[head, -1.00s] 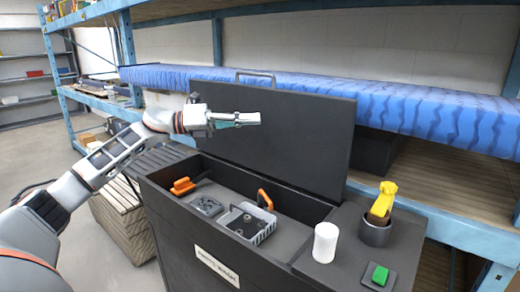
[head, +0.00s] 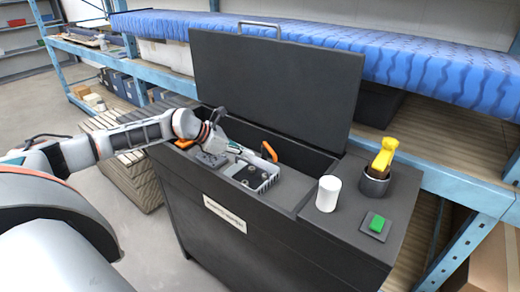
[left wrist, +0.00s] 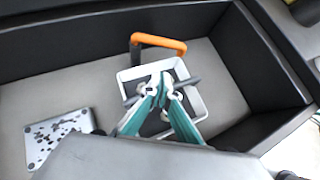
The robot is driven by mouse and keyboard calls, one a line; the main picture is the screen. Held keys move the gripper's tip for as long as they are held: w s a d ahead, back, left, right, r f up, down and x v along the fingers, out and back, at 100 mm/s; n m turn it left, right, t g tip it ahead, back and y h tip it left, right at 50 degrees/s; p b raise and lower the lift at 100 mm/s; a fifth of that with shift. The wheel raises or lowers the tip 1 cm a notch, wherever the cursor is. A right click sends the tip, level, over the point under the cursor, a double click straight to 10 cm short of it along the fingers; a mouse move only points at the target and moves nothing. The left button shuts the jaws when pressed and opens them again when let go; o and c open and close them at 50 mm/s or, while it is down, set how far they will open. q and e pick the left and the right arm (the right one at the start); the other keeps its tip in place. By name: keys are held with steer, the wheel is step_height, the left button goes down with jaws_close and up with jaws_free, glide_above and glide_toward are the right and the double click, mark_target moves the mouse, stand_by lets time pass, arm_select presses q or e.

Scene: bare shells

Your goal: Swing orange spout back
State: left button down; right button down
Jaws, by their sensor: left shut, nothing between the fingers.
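An orange piece, probably the spout (head: 185,143), shows at the left end of the open black tub (head: 320,162); my left arm hides most of it. A white basket (head: 266,184) with a raised orange handle (head: 268,150) stands in the tub; both also show in the left wrist view, the basket (left wrist: 196,105) and the handle (left wrist: 160,41). My left gripper (left wrist: 163,88) is shut and empty, with its tips over the basket. Whether it touches the basket or the dark parts inside, I cannot tell. My right gripper is out of view.
The black lid (head: 275,85) stands open behind the tub. A perforated grey plate (left wrist: 60,138) lies in the tub. A white cylinder (head: 328,194), a yellow-topped bottle (head: 385,153) in a dark cup and a green button (head: 377,223) are on the right ledge.

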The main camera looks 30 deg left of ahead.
mark_target(269, 151)
arm_select(q)
steer(key=shift+w+d+f+p, duration=0.1)
steer(key=shift+w+d+p, duration=0.05)
steer(key=shift+w+d, duration=0.45)
steer(key=shift+w+d+p, duration=0.2)
steer(key=shift+w+d, duration=0.15)
steer(key=shift+w, duration=0.5)
steer(key=shift+w+d+f+p, duration=0.1)
steer(key=shift+w+d+p, duration=0.05)
steer(key=shift+w+d, duration=0.45)
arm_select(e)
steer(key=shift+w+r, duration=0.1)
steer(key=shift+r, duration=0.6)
arm_select(q)
steer(key=shift+w+r, duration=0.1)
steer(key=shift+w, duration=0.1)
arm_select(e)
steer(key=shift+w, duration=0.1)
